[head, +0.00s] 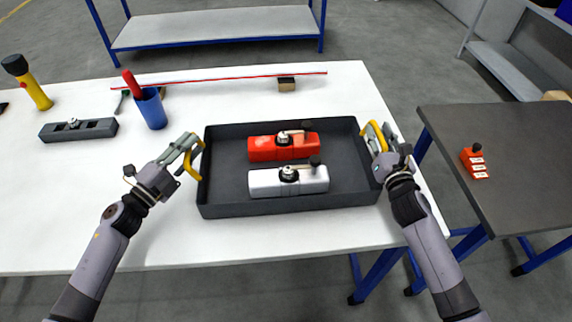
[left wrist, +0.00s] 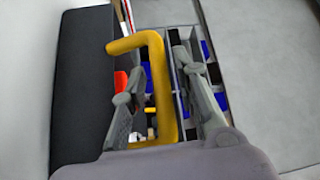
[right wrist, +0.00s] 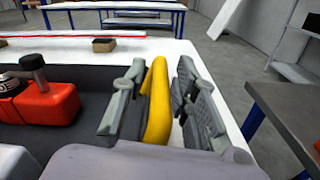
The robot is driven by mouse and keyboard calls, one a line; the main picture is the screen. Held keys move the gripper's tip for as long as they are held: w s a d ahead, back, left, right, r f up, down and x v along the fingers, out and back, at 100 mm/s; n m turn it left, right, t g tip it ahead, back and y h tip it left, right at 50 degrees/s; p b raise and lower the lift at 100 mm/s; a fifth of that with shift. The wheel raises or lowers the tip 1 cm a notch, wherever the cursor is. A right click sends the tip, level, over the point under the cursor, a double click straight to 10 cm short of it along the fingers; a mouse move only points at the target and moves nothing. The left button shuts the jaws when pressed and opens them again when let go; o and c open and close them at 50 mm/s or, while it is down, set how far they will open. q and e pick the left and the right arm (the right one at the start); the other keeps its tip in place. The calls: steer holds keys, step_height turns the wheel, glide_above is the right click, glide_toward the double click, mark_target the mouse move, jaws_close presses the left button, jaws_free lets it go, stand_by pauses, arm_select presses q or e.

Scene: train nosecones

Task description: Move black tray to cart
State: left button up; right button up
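The black tray (head: 290,207) lies on the white table, with a yellow handle at each short end. A red part (head: 284,147) and a white part (head: 289,181) lie in it. My left gripper (head: 190,147) is at the left handle. In the left wrist view its fingers (left wrist: 163,95) stand apart on either side of the yellow handle (left wrist: 155,75). My right gripper (head: 382,137) is at the right handle. In the right wrist view its fingers (right wrist: 162,105) are apart with the yellow handle (right wrist: 157,90) between them. I cannot tell which surface is the cart.
A dark grey table (head: 520,140) with a red item (head: 475,162) stands at the right, across a gap from the white table (head: 300,245). A blue cup (head: 151,108), a grey block (head: 78,130) and a yellow flashlight (head: 30,85) are at the left. A blue-framed bench (head: 210,27) stands behind.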

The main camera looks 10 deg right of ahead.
arm_select(q)
jaws_close()
arm_select(e)
jaws_close()
arm_select(q)
steer(key=shift+f, duration=0.1)
steer(key=shift+r, duration=0.2)
arm_select(e)
steer(key=shift+r, duration=0.2)
